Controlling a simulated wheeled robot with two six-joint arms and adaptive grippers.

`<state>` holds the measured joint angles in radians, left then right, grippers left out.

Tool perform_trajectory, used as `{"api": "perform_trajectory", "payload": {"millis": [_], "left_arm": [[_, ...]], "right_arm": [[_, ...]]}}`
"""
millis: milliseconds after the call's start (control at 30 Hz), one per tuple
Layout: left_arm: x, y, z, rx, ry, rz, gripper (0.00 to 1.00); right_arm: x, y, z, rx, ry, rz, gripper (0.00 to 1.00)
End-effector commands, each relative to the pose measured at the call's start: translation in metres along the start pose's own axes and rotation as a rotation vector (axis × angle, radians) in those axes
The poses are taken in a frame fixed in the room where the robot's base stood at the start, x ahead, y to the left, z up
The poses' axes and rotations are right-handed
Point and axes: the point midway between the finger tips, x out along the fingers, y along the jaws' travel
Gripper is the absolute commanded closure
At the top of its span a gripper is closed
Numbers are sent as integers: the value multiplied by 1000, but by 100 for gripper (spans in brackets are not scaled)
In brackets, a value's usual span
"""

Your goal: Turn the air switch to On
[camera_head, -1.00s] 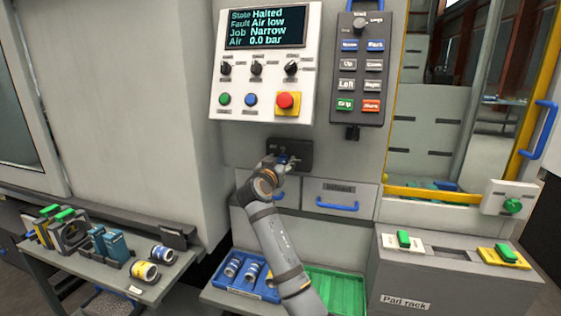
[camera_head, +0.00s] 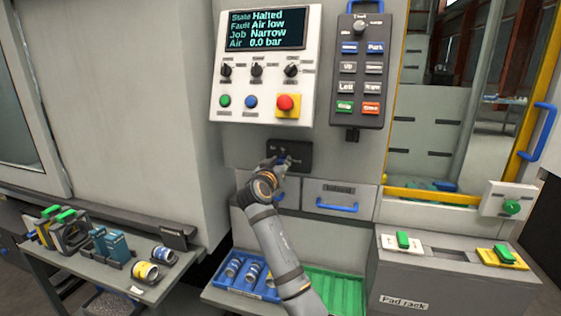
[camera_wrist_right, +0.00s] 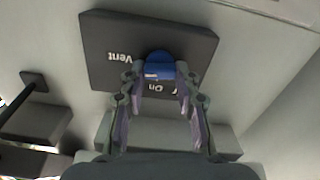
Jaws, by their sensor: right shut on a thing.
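The air switch is a dark plate (camera_head: 300,153) on the machine front below the control panel. In the right wrist view the plate (camera_wrist_right: 105,35) carries the words "Vent" and "On", upside down, and a blue knob (camera_wrist_right: 159,64). My right gripper (camera_head: 281,163) is at the plate and covers part of it in the head view. In the right wrist view my right gripper (camera_wrist_right: 158,76) has its fingertips on both sides of the blue knob, shut on it. My left gripper is not in view.
The control panel (camera_head: 235,85) with knobs and buttons is above, and a dark pendant (camera_head: 347,112) hangs to its right. A drawer (camera_head: 340,199) with a blue handle is below right. A table with parts (camera_head: 105,275) stands at the left; the pad rack (camera_head: 450,285) is at the right.

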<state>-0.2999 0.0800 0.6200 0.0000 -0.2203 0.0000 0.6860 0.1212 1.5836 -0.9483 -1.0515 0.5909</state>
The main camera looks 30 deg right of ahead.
Motion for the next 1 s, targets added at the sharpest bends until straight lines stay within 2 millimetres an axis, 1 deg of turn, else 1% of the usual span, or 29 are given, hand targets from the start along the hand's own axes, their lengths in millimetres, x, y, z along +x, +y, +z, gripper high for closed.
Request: {"api": "perform_trajectory", "payload": {"millis": [33, 467, 1000], "left_arm": [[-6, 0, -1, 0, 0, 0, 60], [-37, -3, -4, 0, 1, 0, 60], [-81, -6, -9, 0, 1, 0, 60]], "right_arm": [[0, 0, -2, -37, -2, 0, 100], [0, -2, -3, -439, -3, -2, 100], [0, -4, -1, -953, -2, -2, 100]]}}
